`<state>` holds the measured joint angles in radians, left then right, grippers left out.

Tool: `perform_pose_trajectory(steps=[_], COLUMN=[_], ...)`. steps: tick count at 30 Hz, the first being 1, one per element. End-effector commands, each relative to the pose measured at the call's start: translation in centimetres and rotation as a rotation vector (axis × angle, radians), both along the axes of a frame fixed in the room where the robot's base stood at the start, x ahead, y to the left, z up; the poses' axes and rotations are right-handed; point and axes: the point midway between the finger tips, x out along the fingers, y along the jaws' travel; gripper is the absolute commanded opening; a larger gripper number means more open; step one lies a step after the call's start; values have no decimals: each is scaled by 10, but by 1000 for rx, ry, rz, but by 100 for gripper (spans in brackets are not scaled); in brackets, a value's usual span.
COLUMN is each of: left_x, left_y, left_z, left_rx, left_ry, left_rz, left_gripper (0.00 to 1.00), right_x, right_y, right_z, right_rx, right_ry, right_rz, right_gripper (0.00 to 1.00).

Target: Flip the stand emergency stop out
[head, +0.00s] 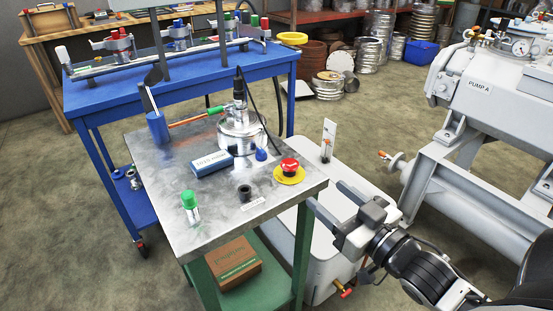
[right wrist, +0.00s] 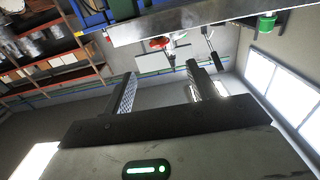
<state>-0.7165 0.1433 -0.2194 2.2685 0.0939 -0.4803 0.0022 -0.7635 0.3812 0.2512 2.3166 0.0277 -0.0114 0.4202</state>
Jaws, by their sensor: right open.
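The stand emergency stop is a red mushroom button (head: 290,166) on a yellow round plate (head: 289,176), at the right edge of the metal-topped stand (head: 255,207). The red button also shows at the top of the right wrist view (right wrist: 160,43), beyond and between my fingers. My right gripper (head: 325,194) is open and empty, just off the stand's right edge, below and to the right of the button. Its two fingers stand wide apart in the right wrist view (right wrist: 161,70). My left gripper is not in view.
The stand also holds a steel vessel (head: 240,130), a blue box (head: 212,164), a green-capped bottle (head: 190,205) and a dark ring (head: 244,192). A white cabinet (head: 325,245) stands under my right gripper. A blue table (head: 185,90) is behind; Pump A (head: 485,90) is at right.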

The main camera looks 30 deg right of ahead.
Motion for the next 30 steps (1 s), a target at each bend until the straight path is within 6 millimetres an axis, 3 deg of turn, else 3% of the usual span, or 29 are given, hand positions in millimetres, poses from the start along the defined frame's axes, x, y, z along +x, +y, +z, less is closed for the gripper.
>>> perform_pose_trajectory(steps=[19, 24, 30], left_x=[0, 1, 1], left_y=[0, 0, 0], left_z=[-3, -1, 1], left_rx=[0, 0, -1], left_ry=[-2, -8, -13], left_rz=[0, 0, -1], left_gripper=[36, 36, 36], right_x=[122, 142, 151], right_y=[9, 11, 12], right_z=[2, 1, 0], right_rx=[-3, -2, -2], right_ry=[-2, 0, 2], right_rz=[-1, 0, 0], right_gripper=[58, 58, 58])
